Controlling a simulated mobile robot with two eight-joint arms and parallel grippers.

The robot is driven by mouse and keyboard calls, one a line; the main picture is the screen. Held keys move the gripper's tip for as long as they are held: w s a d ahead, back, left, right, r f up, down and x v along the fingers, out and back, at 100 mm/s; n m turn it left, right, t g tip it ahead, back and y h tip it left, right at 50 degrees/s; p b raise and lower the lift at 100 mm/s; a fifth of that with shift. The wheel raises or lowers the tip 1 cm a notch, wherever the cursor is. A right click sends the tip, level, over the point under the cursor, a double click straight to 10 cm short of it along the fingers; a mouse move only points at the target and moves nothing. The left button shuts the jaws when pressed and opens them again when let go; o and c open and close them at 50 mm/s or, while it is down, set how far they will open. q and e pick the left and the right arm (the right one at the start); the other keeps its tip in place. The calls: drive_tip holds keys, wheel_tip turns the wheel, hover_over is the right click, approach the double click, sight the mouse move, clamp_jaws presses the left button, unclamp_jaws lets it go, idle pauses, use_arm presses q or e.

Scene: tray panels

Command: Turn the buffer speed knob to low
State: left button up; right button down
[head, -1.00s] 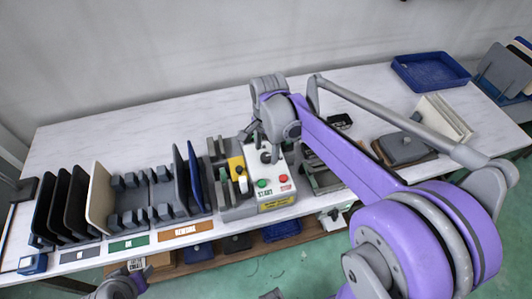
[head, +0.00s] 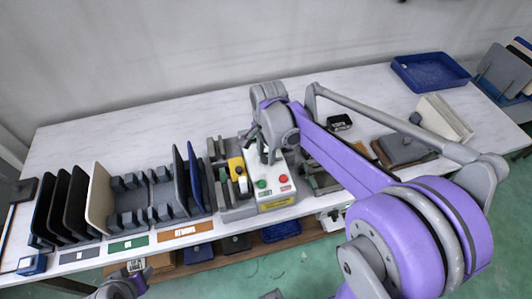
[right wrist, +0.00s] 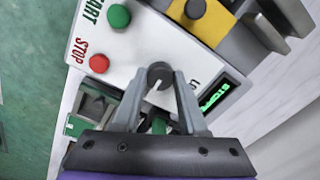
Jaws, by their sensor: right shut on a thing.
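The dark round speed knob (right wrist: 160,74) is on the white face of the control box (head: 277,166), with a pale pointer mark towards the jaws in the right wrist view. My right gripper (right wrist: 159,84) is shut on it, one finger on each side. In the head view the right gripper (head: 262,150) is over the box's upper part and hides the knob. A label starting with "L" shows partly beside the right finger; other scale marks are hidden. Part of my left gripper (head: 122,287) shows at the bottom left edge; its fingers cannot be made out.
The green start button (right wrist: 118,16) and red stop button (right wrist: 99,63) are close to the gripper. A green-lit display (right wrist: 214,95) is beside the right finger. A yellow part (head: 236,167) stands left of the box. Racks with upright panels (head: 62,205) fill the bench's left.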

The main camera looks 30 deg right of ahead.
drive_tip(key=shift+n, duration=0.3)
drive_tip(key=n, duration=0.3)
drive_tip(key=shift+n, duration=0.4)
drive_tip(key=n, duration=0.4)
drive_tip(key=shift+b, duration=0.4)
drive_tip(key=n, duration=0.9)
drive_tip(key=shift+w+n+g, duration=0.1)
drive_tip(key=shift+n+g, duration=0.2)
drive_tip(key=shift+n, duration=0.1)
drive_tip(key=shift+c, duration=2.2)
unclamp_jaws()
